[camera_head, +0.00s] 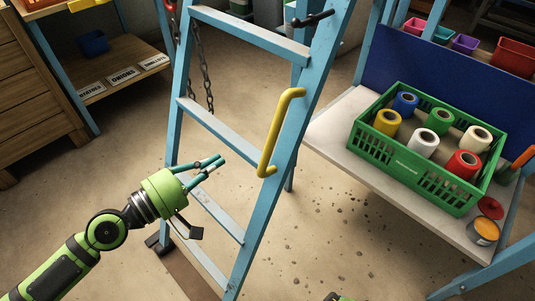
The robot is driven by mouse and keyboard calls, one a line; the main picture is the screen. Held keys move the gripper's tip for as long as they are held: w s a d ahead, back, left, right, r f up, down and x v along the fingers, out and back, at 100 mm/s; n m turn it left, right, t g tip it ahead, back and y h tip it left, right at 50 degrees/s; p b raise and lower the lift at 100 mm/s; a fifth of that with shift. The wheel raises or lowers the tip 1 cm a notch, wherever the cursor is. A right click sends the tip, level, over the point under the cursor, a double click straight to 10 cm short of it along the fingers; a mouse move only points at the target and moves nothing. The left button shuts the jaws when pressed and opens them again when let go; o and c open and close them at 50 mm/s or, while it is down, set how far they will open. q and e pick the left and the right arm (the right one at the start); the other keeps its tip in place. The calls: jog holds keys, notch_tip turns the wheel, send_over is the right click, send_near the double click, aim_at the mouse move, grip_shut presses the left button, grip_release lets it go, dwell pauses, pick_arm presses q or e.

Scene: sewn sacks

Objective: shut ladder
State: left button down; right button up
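The light blue stepladder (213,121) stands upright in the middle of the view, with flat treads between two rails. A rear leg shows behind the right rail, so its legs are apart. A yellow handle (270,132) is fixed along the right rail. A black lever (312,18) sits near the top of that rail. My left gripper (223,160) is in front of the ladder, left of the yellow handle and apart from it. Its fingers come together at the tips, with nothing seen between them. My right gripper is not in view; only a green bit shows at the bottom edge.
A green crate (402,176) of coloured spools stands on a bench (338,137) at the right, beside an open orange tin (484,231). A chain (198,66) hangs behind the ladder. Wooden drawers (35,105) and a shelf stand at the left.

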aim_at(258, 160)
pick_arm(q)
jog(key=p+x, duration=0.3)
jog(key=x, duration=0.7)
jog(key=shift+r+p, duration=0.15)
jog(key=shift+p, duration=0.25)
jog(key=shift+s+d+p, duration=0.6)
jog(key=shift+s+d, duration=0.15)
jog(key=shift+s, duration=0.05)
jog(key=shift+s+d+f+p, duration=0.35)
jog(key=shift+s+d, duration=0.1)
jog(key=shift+d, duration=0.2)
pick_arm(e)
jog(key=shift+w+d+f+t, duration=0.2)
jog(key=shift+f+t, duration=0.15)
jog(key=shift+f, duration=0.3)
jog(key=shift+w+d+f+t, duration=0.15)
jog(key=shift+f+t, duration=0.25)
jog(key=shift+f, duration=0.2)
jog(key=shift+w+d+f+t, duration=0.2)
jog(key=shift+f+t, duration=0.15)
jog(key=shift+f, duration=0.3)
pick_arm(q)
jog(key=shift+s+d, duration=0.1)
jog(key=shift+s, duration=0.05)
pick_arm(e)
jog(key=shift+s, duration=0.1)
